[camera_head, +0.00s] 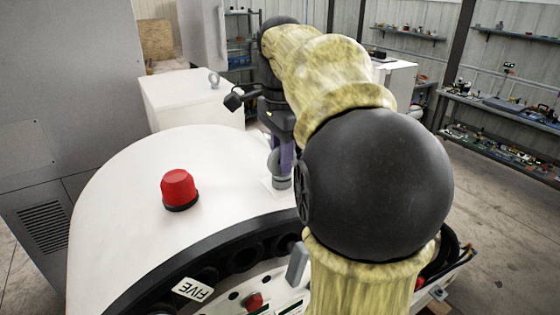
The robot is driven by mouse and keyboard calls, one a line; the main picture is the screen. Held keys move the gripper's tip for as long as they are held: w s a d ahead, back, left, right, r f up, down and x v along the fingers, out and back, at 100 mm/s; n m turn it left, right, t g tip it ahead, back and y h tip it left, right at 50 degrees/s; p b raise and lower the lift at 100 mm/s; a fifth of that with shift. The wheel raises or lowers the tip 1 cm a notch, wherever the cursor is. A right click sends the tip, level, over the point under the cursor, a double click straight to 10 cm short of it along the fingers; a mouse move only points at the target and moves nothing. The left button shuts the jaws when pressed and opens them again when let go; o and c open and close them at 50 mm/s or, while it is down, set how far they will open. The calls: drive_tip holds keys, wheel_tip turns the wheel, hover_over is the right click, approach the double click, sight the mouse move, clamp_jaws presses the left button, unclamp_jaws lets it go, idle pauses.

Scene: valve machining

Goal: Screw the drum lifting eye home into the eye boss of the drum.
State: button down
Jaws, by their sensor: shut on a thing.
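My gripper (283,162) points down behind the dark ball joint of my arm, with its purple fingers partly covered. It is shut on a grey rounded piece (281,180), which shows just below the fingers over a small pale square patch. My arm hides its right side, and I cannot tell whether it is the lifting eye or how it sits relative to the eye boss. A grey ring-shaped eye (213,78) stands upright on the white cabinet (185,98), left of and apart from my gripper. I cannot make out the drum or its eye boss for certain.
A large grey machine cabinet (65,90) stands at the left. Shelving (242,45) is at the back. A long workbench (500,108) with many small parts runs along the right wall, under wall shelves. Concrete floor (480,235) is clear at the right.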

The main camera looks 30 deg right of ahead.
drive_tip(key=shift+m, duration=0.3)
drive_tip(key=shift+m, duration=0.7)
drive_tip(key=c, duration=1.2)
unclamp_jaws()
drive_tip(key=shift+o, duration=0.2)
drive_tip(key=shift+r, duration=4)
drive_tip(key=o, duration=0.6)
drive_tip(key=shift+c, duration=0.2)
